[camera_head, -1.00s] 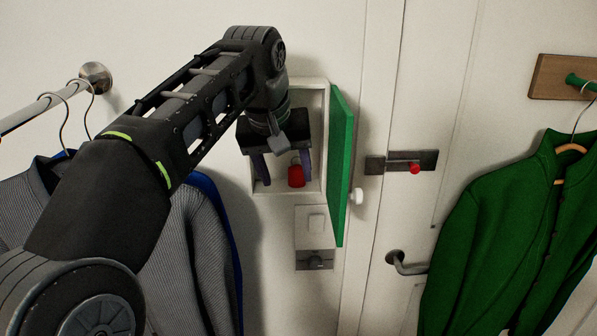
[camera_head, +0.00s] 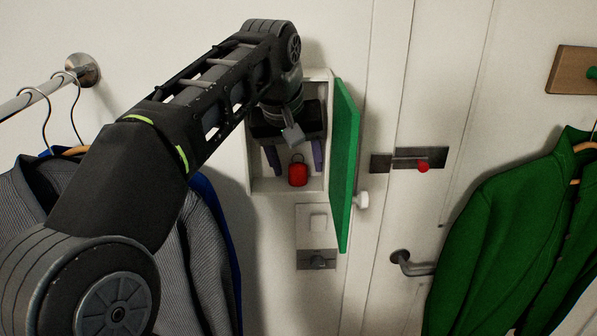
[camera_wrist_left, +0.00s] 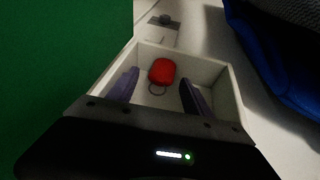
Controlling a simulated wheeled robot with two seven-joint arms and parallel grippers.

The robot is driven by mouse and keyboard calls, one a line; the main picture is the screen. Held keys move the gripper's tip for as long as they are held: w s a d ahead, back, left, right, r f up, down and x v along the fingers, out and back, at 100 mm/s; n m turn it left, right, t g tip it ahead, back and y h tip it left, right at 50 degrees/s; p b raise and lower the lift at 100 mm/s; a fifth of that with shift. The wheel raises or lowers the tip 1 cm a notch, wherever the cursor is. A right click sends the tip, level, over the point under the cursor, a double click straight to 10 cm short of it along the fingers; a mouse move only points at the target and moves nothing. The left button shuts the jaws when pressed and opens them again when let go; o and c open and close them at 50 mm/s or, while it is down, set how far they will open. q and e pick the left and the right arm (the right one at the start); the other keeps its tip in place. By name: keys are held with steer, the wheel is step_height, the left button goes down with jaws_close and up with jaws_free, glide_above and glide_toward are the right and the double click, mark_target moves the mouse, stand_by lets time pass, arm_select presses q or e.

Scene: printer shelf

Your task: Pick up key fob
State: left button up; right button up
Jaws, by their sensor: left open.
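The red key fob (camera_head: 298,174) with a dark ring at its top is inside a small white wall cabinet (camera_head: 262,186), near its bottom. It also shows in the left wrist view (camera_wrist_left: 162,71), with its ring toward my gripper. My left gripper (camera_head: 296,161) reaches into the cabinet from above and is open and empty. Its two purple fingers stand on either side of the fob's ring end, apart from it, as the left wrist view (camera_wrist_left: 157,92) shows. My right gripper is in neither view.
The cabinet's green door (camera_head: 346,165) stands open on the right, with a white knob (camera_head: 361,201). A switch plate (camera_head: 317,226) is below. A grey jacket (camera_head: 190,265) and a blue garment hang at left, a green jacket (camera_head: 500,230) at right. A door latch (camera_head: 405,160) is right of the cabinet.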

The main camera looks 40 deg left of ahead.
arm_select(q)
steer(key=shift+s, duration=0.15)
jaws_close()
stand_by(0.6)
